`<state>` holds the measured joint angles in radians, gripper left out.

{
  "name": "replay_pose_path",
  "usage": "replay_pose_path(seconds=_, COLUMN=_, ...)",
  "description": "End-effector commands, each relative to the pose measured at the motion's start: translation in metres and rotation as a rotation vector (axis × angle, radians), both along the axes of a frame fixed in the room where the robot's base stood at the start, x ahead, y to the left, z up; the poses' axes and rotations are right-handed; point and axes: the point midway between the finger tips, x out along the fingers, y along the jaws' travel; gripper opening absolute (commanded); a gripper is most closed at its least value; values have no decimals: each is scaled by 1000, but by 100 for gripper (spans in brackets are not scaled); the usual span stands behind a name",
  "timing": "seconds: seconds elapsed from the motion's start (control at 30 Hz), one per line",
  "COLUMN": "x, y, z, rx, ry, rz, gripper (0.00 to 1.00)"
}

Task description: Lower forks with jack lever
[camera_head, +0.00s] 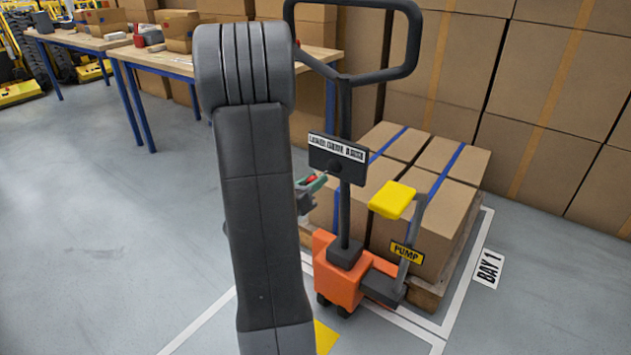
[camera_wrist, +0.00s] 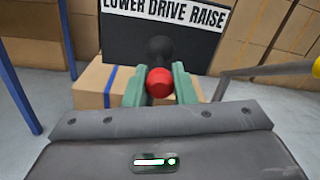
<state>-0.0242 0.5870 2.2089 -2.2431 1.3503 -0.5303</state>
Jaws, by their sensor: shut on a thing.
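The jack lever's red knob (camera_wrist: 159,82) is in the middle of the wrist view, in front of a black plate (camera_wrist: 160,30) lettered LOWER DRIVE RAISE. My gripper (camera_wrist: 159,88) has one green finger on each side of the knob and is shut on it. In the head view the red knob (camera_head: 311,178) shows small between my green fingers (camera_head: 313,183), left of and below the plate (camera_head: 338,157). The orange pallet jack (camera_head: 335,280) stands with its black handle upright. The forks are hidden beneath the loaded pallet (camera_head: 428,297).
A yellow pump pedal (camera_head: 391,200) on a grey arm is right of the plate. Strapped cartons (camera_head: 455,165) sit on the pallet behind the jack, inside white floor lines marked BAY 1. Stacked boxes (camera_head: 550,90) stand behind. The floor at left is clear before blue-legged tables (camera_head: 140,50).

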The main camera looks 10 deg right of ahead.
Motion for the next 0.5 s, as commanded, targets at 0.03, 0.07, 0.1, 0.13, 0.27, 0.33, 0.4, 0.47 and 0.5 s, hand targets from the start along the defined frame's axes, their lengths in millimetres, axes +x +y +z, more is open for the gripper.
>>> replay_pose_path(seconds=0.03, x=-2, y=-2, z=-1, rx=1, ry=0, rz=10, gripper=0)
replay_pose_path(seconds=0.07, x=-3, y=-2, z=-1, rx=1, ry=0, rz=17, gripper=0)
replay_pose_path(seconds=0.1, x=-3, y=-2, z=-1, rx=1, ry=0, rz=26, gripper=0)
replay_pose_path(seconds=0.13, x=-3, y=-2, z=-1, rx=0, ry=0, rz=31, gripper=0)
replay_pose_path(seconds=0.27, x=-4, y=-2, z=-1, rx=0, ry=0, rz=48, gripper=0)
replay_pose_path(seconds=0.33, x=-4, y=-2, z=0, rx=0, ry=0, rz=52, gripper=0)
replay_pose_path(seconds=0.4, x=-4, y=-2, z=0, rx=1, ry=1, rz=54, gripper=0)
replay_pose_path(seconds=0.47, x=-4, y=-2, z=0, rx=1, ry=1, rz=54, gripper=0)
replay_pose_path(seconds=0.5, x=-4, y=-2, z=0, rx=1, ry=1, rz=54, gripper=0)
